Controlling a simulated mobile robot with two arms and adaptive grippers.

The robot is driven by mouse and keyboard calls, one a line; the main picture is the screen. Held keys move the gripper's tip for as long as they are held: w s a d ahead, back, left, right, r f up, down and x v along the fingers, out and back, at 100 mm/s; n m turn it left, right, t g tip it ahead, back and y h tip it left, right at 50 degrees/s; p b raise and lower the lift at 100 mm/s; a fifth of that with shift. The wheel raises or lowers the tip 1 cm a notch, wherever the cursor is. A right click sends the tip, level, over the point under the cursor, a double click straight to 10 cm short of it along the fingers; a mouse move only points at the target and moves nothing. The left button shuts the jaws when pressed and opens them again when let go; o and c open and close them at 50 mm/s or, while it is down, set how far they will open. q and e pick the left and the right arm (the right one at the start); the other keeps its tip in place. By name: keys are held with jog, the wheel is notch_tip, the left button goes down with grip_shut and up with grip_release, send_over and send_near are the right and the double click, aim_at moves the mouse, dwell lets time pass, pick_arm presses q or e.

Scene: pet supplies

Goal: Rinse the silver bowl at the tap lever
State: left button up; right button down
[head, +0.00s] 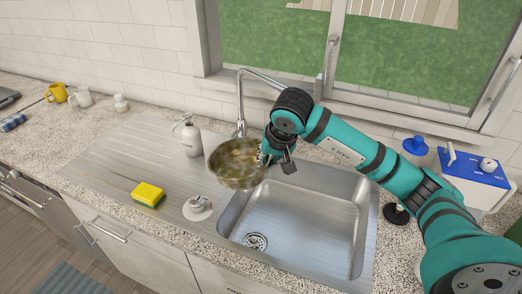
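The silver bowl (236,176) has a brownish, blotchy inside and is held up over the left edge of the sink, close in front of the tap. My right gripper (265,158) is at the bowl's right rim and appears shut on it; the fingertips are partly hidden. The tap (240,103) rises behind the bowl, its spout running right behind my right arm. The lever cannot be told clearly, and no water is visible. My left gripper is not in view.
The sink basin (300,222) is empty, with a drain (255,241). A soap dispenser (191,139), yellow sponge (148,194) and small whitish metal item (197,207) stand on the drainboard. Mugs (80,97) are at far left. A blue-lidded container (415,150) stands at right.

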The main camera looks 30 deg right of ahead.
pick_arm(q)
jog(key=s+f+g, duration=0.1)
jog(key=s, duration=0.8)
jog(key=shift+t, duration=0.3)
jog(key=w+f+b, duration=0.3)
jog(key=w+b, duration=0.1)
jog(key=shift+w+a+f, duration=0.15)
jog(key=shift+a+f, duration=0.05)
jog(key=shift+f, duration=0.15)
pick_arm(e)
jog(key=s+d+f, duration=0.1)
jog(key=d+f, duration=0.1)
jog(key=d, duration=1.1)
jog(key=shift+s+d, duration=0.3)
jog(key=shift+s, duration=0.1)
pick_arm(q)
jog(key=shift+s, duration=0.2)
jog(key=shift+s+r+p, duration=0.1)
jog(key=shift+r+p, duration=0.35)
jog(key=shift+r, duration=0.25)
pick_arm(e)
jog(key=a, duration=0.8)
